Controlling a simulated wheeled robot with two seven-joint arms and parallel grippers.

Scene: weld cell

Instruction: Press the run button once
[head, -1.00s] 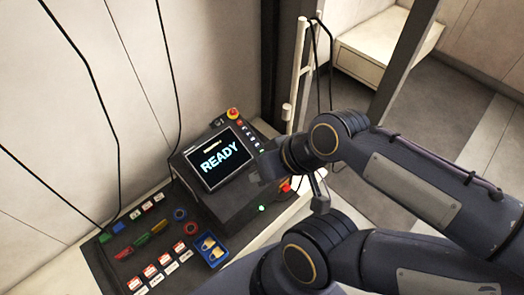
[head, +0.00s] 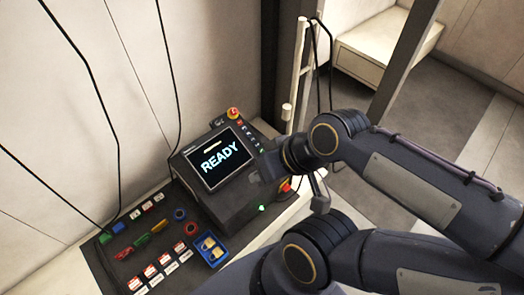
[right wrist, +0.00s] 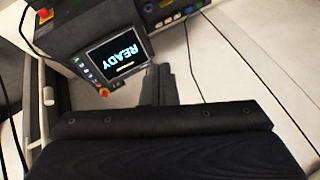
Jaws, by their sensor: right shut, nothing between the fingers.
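A dark control box (head: 232,198) stands on the bench, its tilted screen (head: 218,161) reading READY; the screen also shows in the right wrist view (right wrist: 118,55). A small lit green button (head: 262,208) is on the box's lower front side; I cannot read a label on it. My right gripper (head: 264,168) is shut and empty, apart from the green button and up and right of it in the head view. Its dark fingers also show in the right wrist view (right wrist: 158,84), beside the screen's edge. My left gripper is not in view.
A red emergency knob (head: 233,113) sits on the box's far corner, beside a row of small buttons. A dark mat (head: 106,262) with labelled cards, coloured pieces and a blue tray (head: 222,258) lies at the left. Black cables hang at the wall. A pale post (head: 298,75) stands behind.

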